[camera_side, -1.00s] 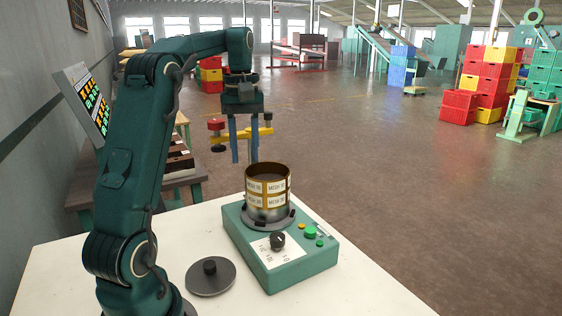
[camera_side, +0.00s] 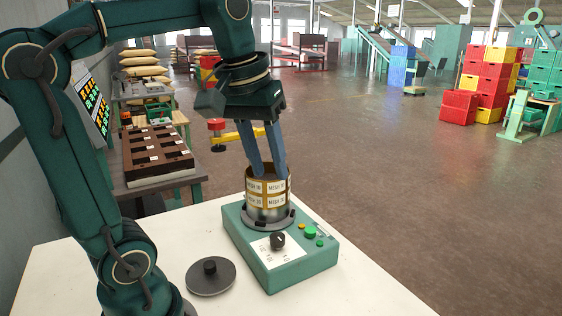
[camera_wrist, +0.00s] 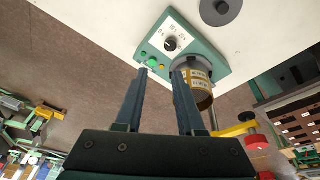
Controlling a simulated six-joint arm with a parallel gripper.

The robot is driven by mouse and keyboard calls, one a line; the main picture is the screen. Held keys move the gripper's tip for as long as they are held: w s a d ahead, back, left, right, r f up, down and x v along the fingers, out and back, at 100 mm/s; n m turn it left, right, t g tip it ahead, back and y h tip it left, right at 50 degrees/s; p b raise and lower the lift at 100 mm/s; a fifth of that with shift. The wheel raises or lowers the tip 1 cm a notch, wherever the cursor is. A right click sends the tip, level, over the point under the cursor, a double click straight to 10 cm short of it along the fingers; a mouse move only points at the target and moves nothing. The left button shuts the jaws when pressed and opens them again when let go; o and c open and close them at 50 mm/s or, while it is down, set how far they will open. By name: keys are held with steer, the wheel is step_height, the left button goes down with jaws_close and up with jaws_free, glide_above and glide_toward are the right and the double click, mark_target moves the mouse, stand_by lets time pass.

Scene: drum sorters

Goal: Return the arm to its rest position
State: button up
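My gripper (camera_side: 270,172) hangs tilted, with its fingers overlapping the top of the sieve stack in the side view. In the wrist view my gripper (camera_wrist: 162,72) has its two fingers apart, with nothing held between them. The sieve stack (camera_side: 267,200), with gold bands and mesh labels, stands upright on the green shaker base (camera_side: 290,272). In the wrist view the stack (camera_wrist: 195,80) shows partly behind the right finger, not between the fingers. My elbow is bent at the upper left of the side view.
A dark round lid with a knob (camera_side: 211,279) lies on the white table (camera_side: 350,292), left of the base. A yellow clamp arm (camera_side: 228,138) with a red knob (camera_side: 216,125) is close by the fingers. A brown compartment tray (camera_side: 157,152) sits on the bench behind. The table's right front is clear.

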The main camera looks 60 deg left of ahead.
steer(key=s+d+f+m+t, duration=0.2)
steer(key=s+d+f+m, duration=0.4)
steer(key=f, duration=0.2)
steer(key=shift+f+m+t+h, duration=0.3)
steer(key=shift+f+h, duration=0.05)
steer(key=shift+h, duration=0.05)
